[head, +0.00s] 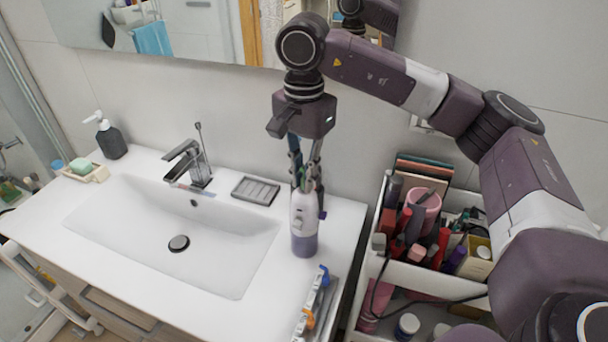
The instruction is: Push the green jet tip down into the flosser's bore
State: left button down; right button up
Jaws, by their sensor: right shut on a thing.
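The flosser (304,238), white above and purple-grey below, stands upright on the white counter, right of the basin. My right gripper (308,186) reaches straight down from above, its fingers at the flosser's top. It is shut on the green jet tip (309,184), of which only a small green part shows between the fingers. The tip is at the top of the flosser, but the fingers hide the bore. I cannot tell how deep the tip sits. My left gripper is not in view.
A grey ribbed soap dish (255,190) lies left of the flosser, near the faucet (191,165). A tray with blue and orange items (313,306) is in front. The crowded cosmetics cart (413,274) stands right of the counter. The wall and mirror (180,25) are behind.

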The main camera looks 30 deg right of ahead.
jog(key=shift+f, duration=0.2)
jog(key=shift+o, duration=1.4)
jog(key=o, duration=0.5)
jog(key=shift+r, duration=0.1)
notch_tip(320, 180, up, 12)
jog(key=shift+f, duration=0.1)
